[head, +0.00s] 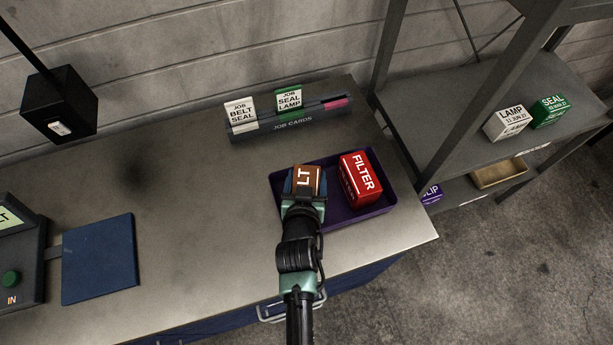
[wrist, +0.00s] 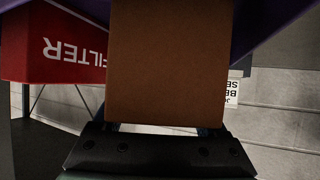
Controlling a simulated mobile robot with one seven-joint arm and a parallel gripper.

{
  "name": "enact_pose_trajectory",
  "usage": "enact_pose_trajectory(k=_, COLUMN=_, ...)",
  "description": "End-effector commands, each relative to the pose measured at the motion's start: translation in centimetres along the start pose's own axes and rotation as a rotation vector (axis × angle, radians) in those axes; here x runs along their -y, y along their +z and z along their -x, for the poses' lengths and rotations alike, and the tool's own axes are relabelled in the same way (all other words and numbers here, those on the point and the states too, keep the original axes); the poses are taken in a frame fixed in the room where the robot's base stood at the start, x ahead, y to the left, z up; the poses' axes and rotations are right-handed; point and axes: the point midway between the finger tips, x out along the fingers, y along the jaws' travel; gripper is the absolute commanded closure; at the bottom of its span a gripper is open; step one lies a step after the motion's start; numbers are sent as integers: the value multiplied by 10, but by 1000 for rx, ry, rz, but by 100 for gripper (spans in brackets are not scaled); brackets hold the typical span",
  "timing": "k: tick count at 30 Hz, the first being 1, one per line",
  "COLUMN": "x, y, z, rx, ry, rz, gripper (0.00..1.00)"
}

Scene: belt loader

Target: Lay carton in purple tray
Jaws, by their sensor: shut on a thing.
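The purple tray (head: 352,220) sits on the bench near its right front corner. A red carton marked FILTER (head: 361,179) stands in the right part of the tray. My gripper (head: 305,197) is over the tray's left part, shut on a brown carton (head: 307,176) whose visible letters read LT. In the wrist view the brown carton (wrist: 168,65) fills the middle, between the fingers. I cannot tell whether the brown carton touches the tray floor.
A job card rack (head: 290,122) holds cards reading BELT SEAL and SEAL LAMP behind the tray. A blue pad (head: 98,258) and a box with a green button (head: 12,279) are at left. Shelves at right hold LAMP (head: 507,123) and SEAL (head: 550,110) cartons. The bench's middle is clear.

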Motion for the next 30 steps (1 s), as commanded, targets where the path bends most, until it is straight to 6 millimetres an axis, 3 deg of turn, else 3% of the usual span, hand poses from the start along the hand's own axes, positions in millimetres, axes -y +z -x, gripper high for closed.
enact_pose_trajectory(k=16, x=0, y=9, z=-6, rx=-4, ry=-1, rz=0, gripper=100)
enact_pose_trajectory(k=17, x=0, y=8, z=-5, rx=-4, ry=-1, rz=0, gripper=22)
enact_pose_trajectory(k=18, x=0, y=8, z=-5, rx=-4, ry=-1, rz=0, gripper=14)
enact_pose_trajectory(k=21, x=0, y=8, z=-5, rx=-3, ry=0, rz=0, gripper=0)
enact_pose_trajectory(k=30, x=0, y=11, z=-2, rx=2, ry=0, rz=0, gripper=0)
